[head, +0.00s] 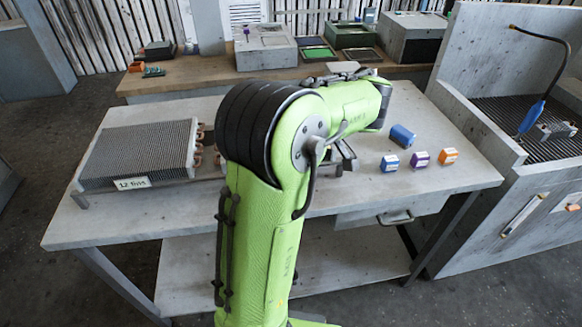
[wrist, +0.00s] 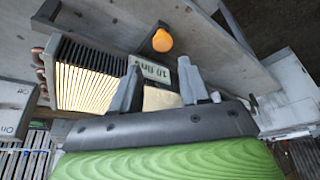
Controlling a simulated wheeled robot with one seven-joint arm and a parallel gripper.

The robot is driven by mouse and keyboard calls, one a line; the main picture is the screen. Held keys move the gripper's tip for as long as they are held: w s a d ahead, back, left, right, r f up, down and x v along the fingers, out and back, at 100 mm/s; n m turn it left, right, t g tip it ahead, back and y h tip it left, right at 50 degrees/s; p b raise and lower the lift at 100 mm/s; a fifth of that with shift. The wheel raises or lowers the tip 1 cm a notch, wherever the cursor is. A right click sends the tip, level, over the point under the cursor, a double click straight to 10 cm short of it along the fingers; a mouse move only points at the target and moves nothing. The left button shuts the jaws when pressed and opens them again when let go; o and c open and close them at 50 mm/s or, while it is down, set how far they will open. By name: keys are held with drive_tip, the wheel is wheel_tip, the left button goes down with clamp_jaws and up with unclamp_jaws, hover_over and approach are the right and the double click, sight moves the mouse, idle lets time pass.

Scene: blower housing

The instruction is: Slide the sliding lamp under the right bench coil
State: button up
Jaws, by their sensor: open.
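The right bench coil is hidden behind my arm in the head view. In the wrist view a finned coil (wrist: 90,75) with a "10 fins" label (wrist: 155,72) shows, and yellow light glows between its fins. A round orange knob (wrist: 162,41) stands beside the coil's label edge; it may belong to the sliding lamp, whose body I cannot make out. My gripper (wrist: 158,82) is open, its two grey fingers apart near the label end of the coil, with nothing clearly held. In the head view my gripper (head: 345,157) is mostly hidden behind my arm.
A second coil (head: 140,152) labelled "12 fins" lies at the bench's left. A walled grated station (head: 510,115) adjoins the bench's right. The front right bench top is clear.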

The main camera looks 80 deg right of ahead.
drive_tip(key=p+v, duration=0.2)
drive_tip(key=v, duration=0.4)
drive_tip(key=shift+r, duration=0.25)
